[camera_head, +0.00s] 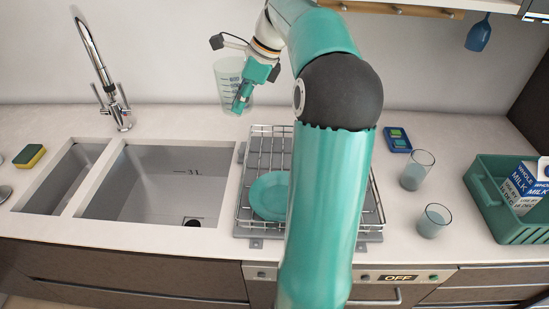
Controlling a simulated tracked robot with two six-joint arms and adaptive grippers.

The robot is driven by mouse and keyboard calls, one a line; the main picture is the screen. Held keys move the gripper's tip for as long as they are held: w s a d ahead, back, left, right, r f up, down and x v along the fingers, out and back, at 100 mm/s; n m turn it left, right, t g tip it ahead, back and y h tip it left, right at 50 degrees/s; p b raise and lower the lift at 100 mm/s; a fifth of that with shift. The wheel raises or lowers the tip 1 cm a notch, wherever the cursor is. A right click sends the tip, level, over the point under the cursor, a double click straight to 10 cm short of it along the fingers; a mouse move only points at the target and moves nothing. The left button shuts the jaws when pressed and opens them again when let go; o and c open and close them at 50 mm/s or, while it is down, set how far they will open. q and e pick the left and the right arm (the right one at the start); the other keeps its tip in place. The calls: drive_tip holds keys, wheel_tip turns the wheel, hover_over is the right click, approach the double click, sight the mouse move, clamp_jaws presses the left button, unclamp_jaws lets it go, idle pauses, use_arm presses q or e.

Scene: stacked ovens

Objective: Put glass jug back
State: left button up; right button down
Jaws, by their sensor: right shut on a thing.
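The glass jug (228,80) is clear with dark measuring marks and is held upright above the back of the counter, between the sink and the dish rack. My right gripper (242,95) is shut on the glass jug at its right side. My right arm reaches up across the middle of the picture and hides part of the rack and counter. My left gripper is not in view.
A dish rack (244,212) holds a teal plate (270,195). A steel sink (165,185) with a tall faucet (98,60) is at the left. Two glasses (416,171) and a green crate (495,208) with milk cartons stand at the right.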

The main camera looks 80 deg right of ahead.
drive_tip(key=s+d+r+m+h, duration=0.1)
drive_tip(key=s+d+r+m, duration=0.15)
drive_tip(key=s, duration=0.55)
wheel_tip(320, 180, down, 20)
drive_tip(key=shift+d+f+b, duration=0.1)
drive_tip(key=shift+f+b, duration=0.1)
drive_tip(key=shift+b, duration=0.95)
drive_tip(key=c, duration=1.2)
unclamp_jaws()
drive_tip(key=shift+f, duration=0.1)
drive_tip(key=v, duration=1.2)
drive_tip(key=shift+s, duration=0.2)
